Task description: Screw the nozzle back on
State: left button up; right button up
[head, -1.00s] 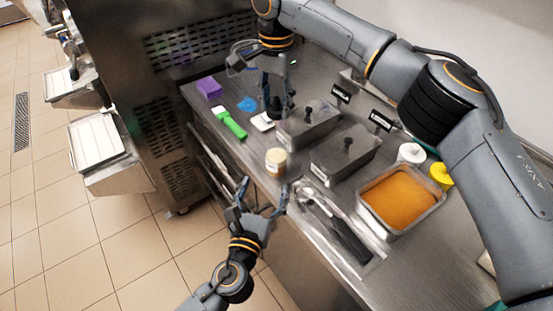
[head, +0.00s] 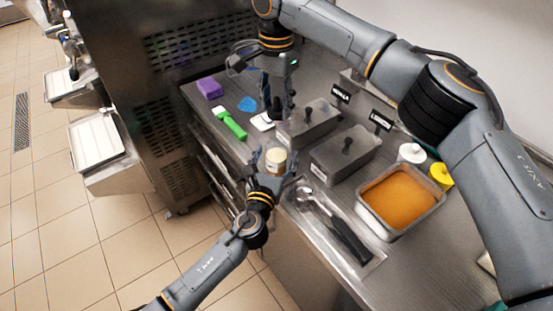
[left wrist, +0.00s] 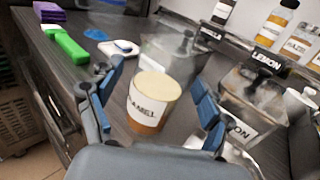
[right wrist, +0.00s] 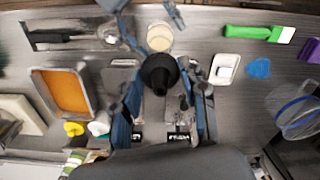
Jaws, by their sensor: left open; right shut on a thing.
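My right gripper (right wrist: 165,95) is shut on a black cone-shaped piece (right wrist: 158,72), which looks like the nozzle. In the head view it is held above the worktop near the white pad. A short, round, labelled jar (head: 275,160) with a pale top and brownish lower part stands upright on the worktop. My left gripper (head: 267,165) is open beside it. In the left wrist view the jar (left wrist: 153,100) stands between the spread fingers, with gaps visible. The jar also shows in the right wrist view (right wrist: 159,38), close to the black piece.
Two lidded metal pans (head: 345,155) stand right of the jar, and an orange-filled tray (head: 400,196) is further right. A green-handled scraper (head: 229,122), white pad (head: 262,121), blue piece (head: 247,104) and purple block (head: 210,88) lie on the left. A black-handled scoop (head: 348,238) lies near the front.

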pick_arm(q)
jog(key=shift+w+d, duration=0.1)
jog(key=shift+w, duration=0.35)
grip_shut()
pick_arm(e)
send_over(276, 137)
jog(key=shift+f, duration=2.45)
jog(key=shift+f, duration=0.15)
jog(key=shift+f, duration=0.75)
jog(key=shift+f, duration=0.55)
